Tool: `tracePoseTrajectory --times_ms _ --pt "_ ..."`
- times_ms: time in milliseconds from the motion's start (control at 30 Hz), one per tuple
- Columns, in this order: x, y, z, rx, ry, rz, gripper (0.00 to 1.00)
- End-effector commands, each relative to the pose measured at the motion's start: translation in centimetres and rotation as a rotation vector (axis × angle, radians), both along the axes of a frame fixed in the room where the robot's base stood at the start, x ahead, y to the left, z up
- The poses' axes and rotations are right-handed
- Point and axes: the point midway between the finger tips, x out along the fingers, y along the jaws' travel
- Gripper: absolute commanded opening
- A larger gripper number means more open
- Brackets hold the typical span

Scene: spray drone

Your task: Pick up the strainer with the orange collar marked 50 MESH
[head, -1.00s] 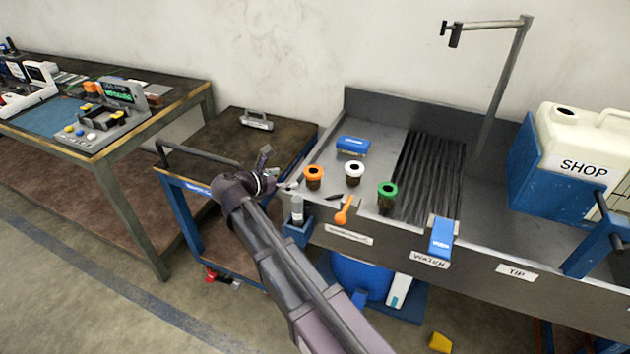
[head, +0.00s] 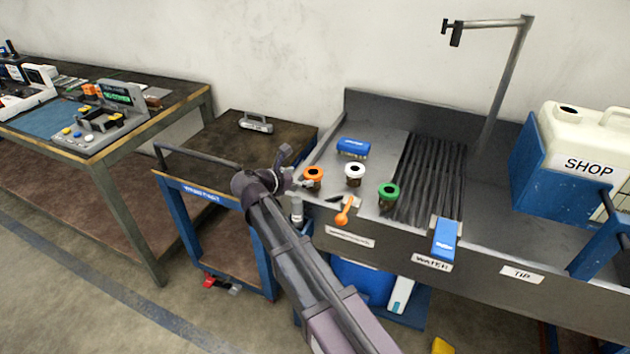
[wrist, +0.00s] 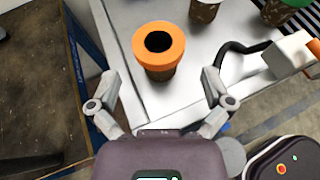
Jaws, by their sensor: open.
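The strainer with the orange collar (head: 314,173) stands upright on the left end of the metal sink bench, nearest my arm. In the wrist view the strainer (wrist: 158,48) shows its orange ring, dark opening and brown mesh body; no marking is readable. My gripper (wrist: 158,88) is open and empty, its two fingers apart on either side below the strainer in the picture, not touching it. In the head view my gripper (head: 300,183) is just left of the strainer, partly hidden by my wrist.
A white-collared strainer (head: 355,174) and a green-collared one (head: 388,195) stand to the right. A blue box (head: 353,147) sits behind. A cart (head: 225,150) stands to the left.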

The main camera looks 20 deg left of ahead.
Motion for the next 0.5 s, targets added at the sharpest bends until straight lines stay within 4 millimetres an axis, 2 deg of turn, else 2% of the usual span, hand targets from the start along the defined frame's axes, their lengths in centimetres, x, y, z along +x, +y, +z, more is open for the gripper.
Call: tracePoseTrajectory --times_ms 300,500 --pt "3.0 -1.3 -1.8 0.001 -0.001 -0.002 1.0" --pt "3.6 -1.7 -2.0 0.001 -0.001 -0.002 1.0"
